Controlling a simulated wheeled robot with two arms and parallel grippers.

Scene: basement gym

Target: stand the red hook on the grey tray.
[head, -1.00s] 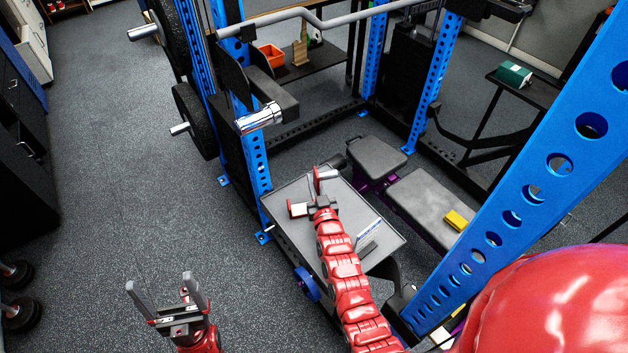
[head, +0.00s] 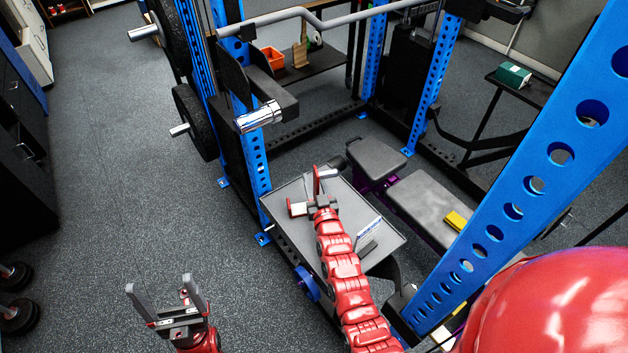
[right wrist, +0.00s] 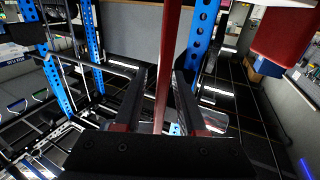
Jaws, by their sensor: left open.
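The red hook (head: 316,182) is at my right gripper (head: 313,203), above the far left part of the grey tray (head: 284,199). In the right wrist view, a red bar of the hook (right wrist: 166,60) runs upright between the two dark fingers, and a red block-like part shows at the upper right. My right gripper is shut on the hook. Whether the hook touches the tray is unclear; the gripper and arm cover part of both. My left gripper (head: 167,297) is open and empty over the floor at the lower left.
A small white and blue card-like thing (head: 369,230) stands at the tray's right side. Blue rack posts (head: 256,165) rise close to the tray's left and right. A grey bench with a yellow block (head: 457,221) is to its right.

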